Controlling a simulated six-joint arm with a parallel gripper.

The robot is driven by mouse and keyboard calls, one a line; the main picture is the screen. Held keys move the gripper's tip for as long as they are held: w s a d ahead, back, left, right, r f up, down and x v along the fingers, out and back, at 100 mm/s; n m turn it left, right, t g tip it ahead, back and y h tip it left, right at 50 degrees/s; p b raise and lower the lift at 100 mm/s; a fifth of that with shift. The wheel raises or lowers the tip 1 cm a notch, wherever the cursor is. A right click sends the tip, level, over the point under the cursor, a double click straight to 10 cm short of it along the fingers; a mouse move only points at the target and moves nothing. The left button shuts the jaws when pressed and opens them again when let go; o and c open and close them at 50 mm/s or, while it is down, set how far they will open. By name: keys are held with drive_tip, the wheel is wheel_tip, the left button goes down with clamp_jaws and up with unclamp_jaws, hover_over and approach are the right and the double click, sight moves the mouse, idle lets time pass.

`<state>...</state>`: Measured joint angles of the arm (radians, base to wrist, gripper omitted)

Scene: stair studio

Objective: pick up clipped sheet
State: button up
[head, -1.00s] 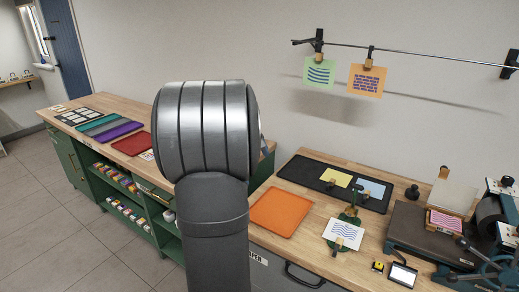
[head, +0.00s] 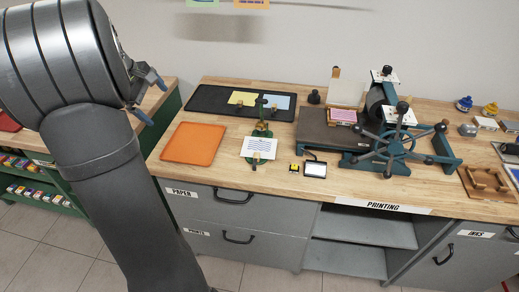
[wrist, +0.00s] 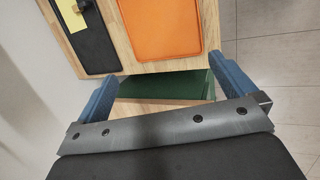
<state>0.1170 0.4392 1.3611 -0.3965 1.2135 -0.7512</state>
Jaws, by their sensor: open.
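My gripper (head: 148,98) is at the left in the head view, its two blue fingers apart and empty. The wrist view shows the open fingers (wrist: 163,72) above the gap between two counters. A yellow sheet (head: 242,98) and a light blue sheet (head: 277,101) lie in a black tray (head: 212,98). The gripper touches none of these.
An orange tray (head: 193,144) lies left of the stand. A press (head: 385,135) with a spoked wheel and a pink sheet (head: 342,116) stands to the right. Hanging green (head: 203,2) and orange (head: 252,3) sheets are cut off at the top. An ink pad (head: 315,169) lies near the front edge.

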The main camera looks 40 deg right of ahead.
drive_tip(key=c, duration=1.2)
drive_tip(key=shift+o, duration=0.2)
drive_tip(key=s+d+f+m+t+y, duration=0.1)
drive_tip(key=s+d+f+m, duration=0.1)
drive_tip(key=s+d+m, duration=0.8)
drive_tip(key=s+d+f+m+t, duration=0.1)
drive_tip(key=s+d+f+m, duration=0.1)
drive_tip(key=s+d+m, duration=0.8)
drive_tip(key=n, duration=0.3)
hover_over(257, 156)
drive_tip(key=s+a, duration=0.1)
wheel_tip(257, 156, down, 11)
drive_tip(key=shift+s, duration=0.15)
drive_tip(key=shift+a+x, duration=0.2)
drive_tip(key=shift+x, duration=1.1)
drive_tip(key=shift+a+x, duration=0.2)
drive_tip(key=shift+x, duration=1.05)
